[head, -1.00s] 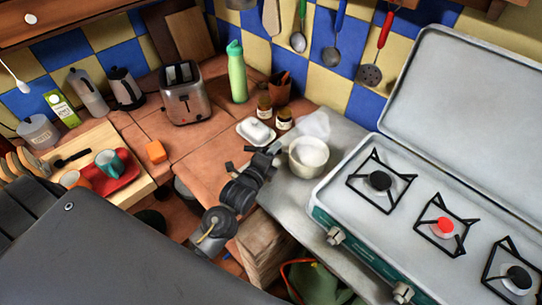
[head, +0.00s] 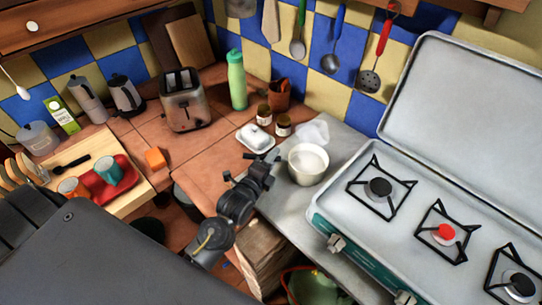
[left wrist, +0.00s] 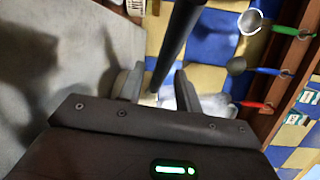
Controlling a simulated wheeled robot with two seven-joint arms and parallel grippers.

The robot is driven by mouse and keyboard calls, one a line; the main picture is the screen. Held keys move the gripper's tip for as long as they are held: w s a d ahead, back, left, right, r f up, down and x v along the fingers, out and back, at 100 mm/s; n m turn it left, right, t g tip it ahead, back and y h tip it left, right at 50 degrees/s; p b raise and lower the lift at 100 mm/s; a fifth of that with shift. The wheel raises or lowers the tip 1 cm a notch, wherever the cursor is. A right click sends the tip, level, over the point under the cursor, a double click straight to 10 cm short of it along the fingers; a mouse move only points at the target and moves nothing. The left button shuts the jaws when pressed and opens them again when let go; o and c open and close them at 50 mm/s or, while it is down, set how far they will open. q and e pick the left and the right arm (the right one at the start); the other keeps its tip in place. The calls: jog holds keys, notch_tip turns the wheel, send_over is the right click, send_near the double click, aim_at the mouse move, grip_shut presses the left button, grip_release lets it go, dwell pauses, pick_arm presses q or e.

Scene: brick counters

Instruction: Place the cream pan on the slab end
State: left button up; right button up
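The cream pan (head: 308,167) stands upright on the grey slab (head: 288,207), near the slab's left edge and beside the stove. My left gripper (head: 264,157) is just left of the pan, with a small gap to the pan's body. In the left wrist view its two fingers (left wrist: 158,88) are apart. A dark rod runs through the picture between them; I cannot tell whether it is the pan's handle. No handle shows clearly in the head view. My right gripper is in neither view.
A camp stove (head: 410,205) with its lid raised fills the right. A white butter dish (head: 256,138), two jars and a clear bag (head: 312,131) are close behind the gripper. A toaster (head: 184,100) and green bottle (head: 237,80) stand further back.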

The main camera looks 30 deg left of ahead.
pick_arm(q)
jog(key=s, duration=0.3)
jog(key=s+b, duration=0.1)
jog(key=s, duration=0.3)
jog(key=s+b, duration=0.1)
jog(key=s, duration=0.3)
jog(key=shift+a+r, duration=0.35)
jog(key=shift+s, duration=0.1)
